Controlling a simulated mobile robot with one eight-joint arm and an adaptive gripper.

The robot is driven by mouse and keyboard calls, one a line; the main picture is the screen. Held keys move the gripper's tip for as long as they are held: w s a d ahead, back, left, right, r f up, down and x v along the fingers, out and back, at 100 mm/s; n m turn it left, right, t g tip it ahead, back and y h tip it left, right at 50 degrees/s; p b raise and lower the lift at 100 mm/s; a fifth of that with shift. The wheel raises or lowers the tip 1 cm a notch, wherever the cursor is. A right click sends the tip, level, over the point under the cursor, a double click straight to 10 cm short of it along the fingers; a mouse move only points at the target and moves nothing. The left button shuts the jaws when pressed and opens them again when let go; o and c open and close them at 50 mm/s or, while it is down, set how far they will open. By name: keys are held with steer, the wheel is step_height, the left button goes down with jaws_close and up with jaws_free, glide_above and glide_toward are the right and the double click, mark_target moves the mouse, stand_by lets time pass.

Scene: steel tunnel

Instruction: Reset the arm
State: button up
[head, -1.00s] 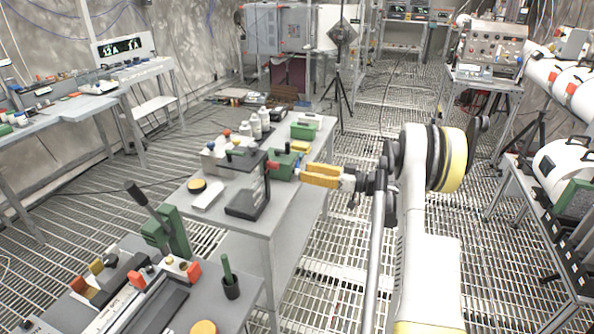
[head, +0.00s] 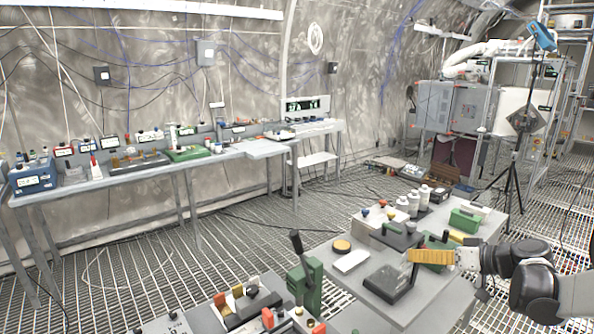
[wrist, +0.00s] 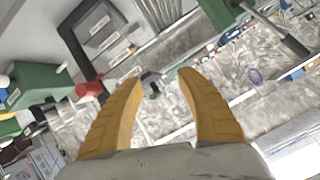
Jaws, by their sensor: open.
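My arm comes in from the right edge of the head view. My gripper (head: 412,257) has yellow-orange fingers and points left over the grey table (head: 425,309). In the wrist view my gripper (wrist: 160,82) shows two curved yellow fingers spread apart with nothing between them. A black-framed stand (head: 388,283) is close by the fingertips in the head view. I cannot tell whether the fingers touch it.
The table also bears white bottles (head: 413,203), a green box (head: 464,220) and a yellow-topped disc (head: 342,246). A green lever press (head: 305,285) stands in front. A long workbench (head: 150,172) lines the left wall. Grating floor lies open between.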

steer(key=s+a+r+m+g+h, duration=0.2)
steer(key=s+a+r+g+h, duration=0.15)
steer(key=s+a, duration=0.85)
steer(key=s+a+f+h, duration=0.1)
steer(key=s+h, duration=0.1)
steer(key=s, duration=0.6)
steer(key=s+f+m+h, duration=0.1)
steer(key=s+f+h, duration=0.1)
steer(key=s, duration=0.7)
steer(key=shift+s+a+f+t+h, duration=0.2)
steer(key=shift+a+t+h, duration=0.15)
steer(key=shift+t+h, duration=0.15)
steer(key=shift+o, duration=0.6)
stand_by(0.8)
